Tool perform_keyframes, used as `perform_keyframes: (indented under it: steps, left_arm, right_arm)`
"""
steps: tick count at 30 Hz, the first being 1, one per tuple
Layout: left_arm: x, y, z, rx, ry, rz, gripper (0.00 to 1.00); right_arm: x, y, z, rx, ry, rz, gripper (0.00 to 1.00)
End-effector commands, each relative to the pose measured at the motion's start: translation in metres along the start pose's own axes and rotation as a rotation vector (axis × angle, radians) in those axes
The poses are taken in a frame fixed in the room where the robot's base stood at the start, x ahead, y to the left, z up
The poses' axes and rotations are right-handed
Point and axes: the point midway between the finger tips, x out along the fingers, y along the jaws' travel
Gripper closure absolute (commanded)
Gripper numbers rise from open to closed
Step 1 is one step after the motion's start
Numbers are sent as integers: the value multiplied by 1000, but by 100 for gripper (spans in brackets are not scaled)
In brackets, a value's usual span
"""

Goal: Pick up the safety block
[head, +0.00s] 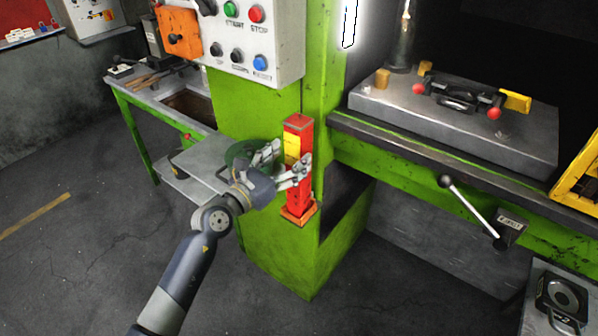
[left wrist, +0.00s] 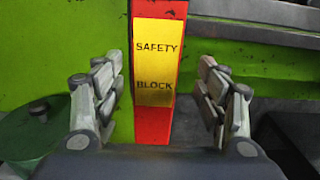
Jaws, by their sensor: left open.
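The safety block (head: 298,130) is a tall red upright bar with a yellow label. It stands in a small orange holder (head: 299,214) on the corner of the green press frame. In the left wrist view the block (left wrist: 154,123) shows its label reading "SAFETY BLOCK". My left gripper (head: 288,165) is open around the middle of the block. In the left wrist view my left gripper (left wrist: 165,95) has one finger on each side of the block, with gaps visible on both sides. My right gripper is not in view.
A control panel (head: 250,30) with buttons hangs above the block. A grey press bed (head: 450,115) with a die is to the right, and a lever (head: 470,205) with a black knob sticks out below it. A workbench (head: 150,85) stands at left. Open floor lies in front.

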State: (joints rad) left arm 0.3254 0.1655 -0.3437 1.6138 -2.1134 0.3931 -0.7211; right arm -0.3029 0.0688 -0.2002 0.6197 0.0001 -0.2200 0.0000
Motion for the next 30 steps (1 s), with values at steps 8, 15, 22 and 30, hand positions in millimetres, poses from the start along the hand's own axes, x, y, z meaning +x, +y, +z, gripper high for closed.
perform_keyframes:
  steps: [8, 15, 22, 30]
  left_arm:
    - [28, 4, -3, -1, 0, 0, 33]
    - [50, 5, -4, -3, 0, 0, 33]
    - [52, 5, -4, -2, 0, 0, 33]
    - [52, 5, -4, -2, 0, 0, 83]
  right_arm:
    - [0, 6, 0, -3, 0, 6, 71]
    - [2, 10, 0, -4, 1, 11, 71]
    - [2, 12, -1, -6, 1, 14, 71]
    - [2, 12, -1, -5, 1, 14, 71]
